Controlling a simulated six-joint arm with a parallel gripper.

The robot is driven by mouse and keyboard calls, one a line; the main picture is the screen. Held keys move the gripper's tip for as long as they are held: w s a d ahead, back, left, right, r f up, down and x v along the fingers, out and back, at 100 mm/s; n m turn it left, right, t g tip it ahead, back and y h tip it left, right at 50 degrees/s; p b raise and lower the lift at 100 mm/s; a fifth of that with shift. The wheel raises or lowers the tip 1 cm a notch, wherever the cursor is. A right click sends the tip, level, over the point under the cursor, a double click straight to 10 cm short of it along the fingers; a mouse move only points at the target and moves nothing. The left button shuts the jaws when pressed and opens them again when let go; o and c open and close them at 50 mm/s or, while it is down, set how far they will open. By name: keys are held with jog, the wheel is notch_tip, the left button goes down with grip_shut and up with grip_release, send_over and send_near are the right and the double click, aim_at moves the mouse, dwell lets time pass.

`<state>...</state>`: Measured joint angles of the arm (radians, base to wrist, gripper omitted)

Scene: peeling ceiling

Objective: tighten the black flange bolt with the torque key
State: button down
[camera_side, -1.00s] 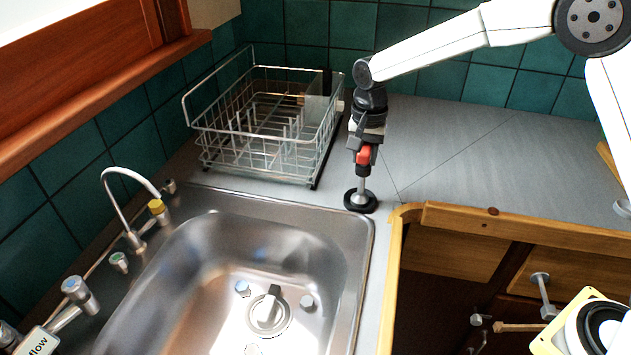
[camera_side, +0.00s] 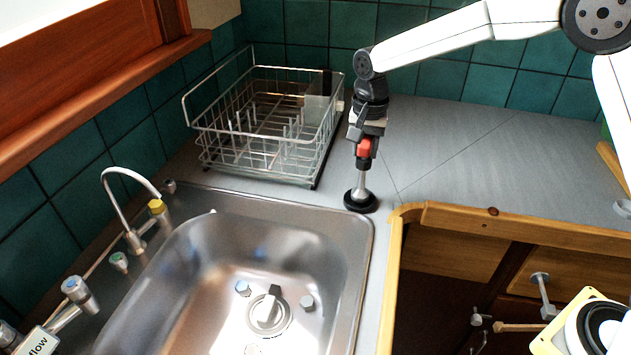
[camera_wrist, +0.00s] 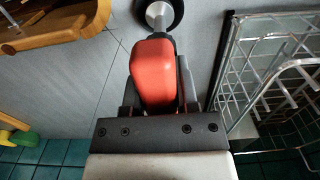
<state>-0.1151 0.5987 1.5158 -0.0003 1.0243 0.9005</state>
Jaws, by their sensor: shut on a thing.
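The torque key (camera_side: 364,149) has a red handle and a grey metal shaft and stands upright on the grey counter. My gripper (camera_side: 366,143) is shut on its red handle, which also shows large between the dark fingers in the wrist view (camera_wrist: 153,75). The black flange bolt (camera_side: 360,203) is a round black disc on the counter, behind the sink's right rear corner. The shaft's lower end meets the middle of the disc. The exact fit between them is too small to tell. The black disc also shows at the top of the wrist view (camera_wrist: 176,14).
A wire dish rack (camera_side: 265,125) stands close to the left of my gripper. The steel sink (camera_side: 225,205) with its taps lies in front and to the left. Wood-edged drawers (camera_side: 520,225) are at the right. The counter (camera_side: 480,150) to the right is clear.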

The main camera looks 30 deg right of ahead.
jog(key=shift+r, duration=2.05)
jog(key=shift+r, duration=0.6)
notch_tip(320, 180, up, 4)
jog(key=shift+f, duration=0.1)
jog(key=s+a+n, duration=0.2)
jog(key=s+a, duration=0.2)
jog(key=a, duration=0.8)
jog(key=s+a+n, duration=0.2)
jog(key=s+a, duration=0.2)
jog(key=a, duration=0.7)
jog(key=s+a+n, duration=0.2)
jog(key=s+a, duration=0.2)
jog(key=a, duration=0.8)
notch_tip(320, 180, down, 20)
jog(key=shift+d, duration=0.4)
jog(key=shift+f, duration=0.15)
